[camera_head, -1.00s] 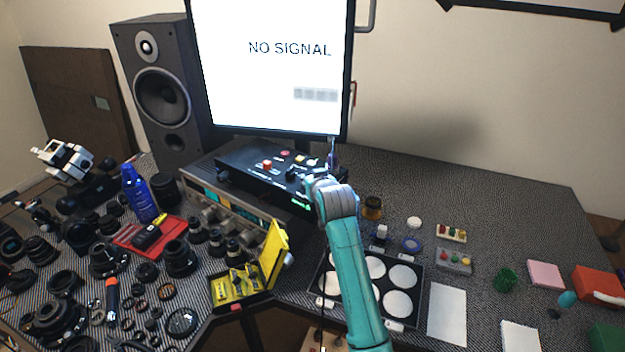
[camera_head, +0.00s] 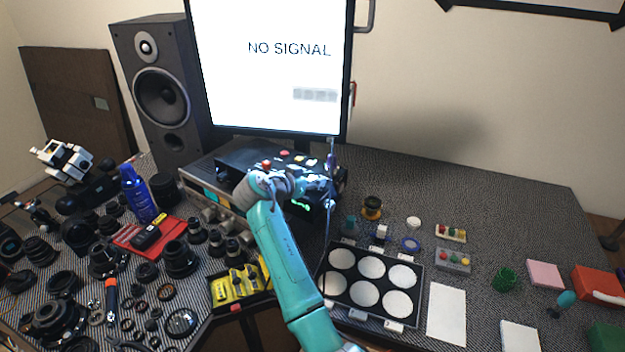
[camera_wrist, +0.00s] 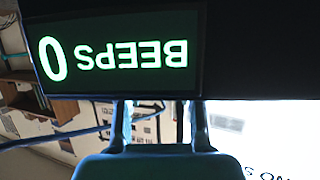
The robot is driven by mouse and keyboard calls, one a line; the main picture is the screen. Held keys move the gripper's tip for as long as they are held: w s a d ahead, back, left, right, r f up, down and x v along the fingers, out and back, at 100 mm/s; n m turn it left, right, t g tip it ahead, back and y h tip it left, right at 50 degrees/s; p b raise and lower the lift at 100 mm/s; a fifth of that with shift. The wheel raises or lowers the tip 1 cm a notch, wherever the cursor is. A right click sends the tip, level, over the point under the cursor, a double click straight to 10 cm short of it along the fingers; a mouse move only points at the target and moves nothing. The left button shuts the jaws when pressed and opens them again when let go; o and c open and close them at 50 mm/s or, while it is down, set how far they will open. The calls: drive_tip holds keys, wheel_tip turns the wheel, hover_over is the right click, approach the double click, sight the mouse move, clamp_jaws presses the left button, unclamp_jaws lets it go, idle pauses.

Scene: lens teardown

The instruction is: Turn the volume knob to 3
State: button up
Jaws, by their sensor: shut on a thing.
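The black control box (camera_head: 235,157) lies in front of the monitor with red, white and yellow buttons on top. Its green-lit display (camera_head: 302,205) shows in part beside my wrist. In the wrist view the display (camera_wrist: 115,60) reads "BEEPS 0" upside down. My gripper (camera_head: 325,188) is at the right part of the box. In the wrist view my gripper (camera_wrist: 160,104) has its two fingers reaching to the dark box edge, a little apart. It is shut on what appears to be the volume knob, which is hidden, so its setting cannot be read.
The monitor (camera_head: 270,75) stands close behind the box. A silver amplifier (camera_head: 190,184) is under it at left. A tray of white discs (camera_head: 332,306) and a yellow case (camera_head: 236,285) lie near my arm. The table at back right is clear.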

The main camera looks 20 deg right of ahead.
drive_tip(key=shift+m+g+h, duration=0.6)
drive_tip(key=shift+m+g, duration=0.3)
drive_tip(key=shift+m, duration=0.1)
drive_tip(key=o, duration=1.2)
drive_tip(key=shift+c, duration=0.2)
drive_tip(key=v, duration=1.2)
drive_tip(key=shift+w, duration=0.15)
drive_tip(key=shift+a, duration=0.1)
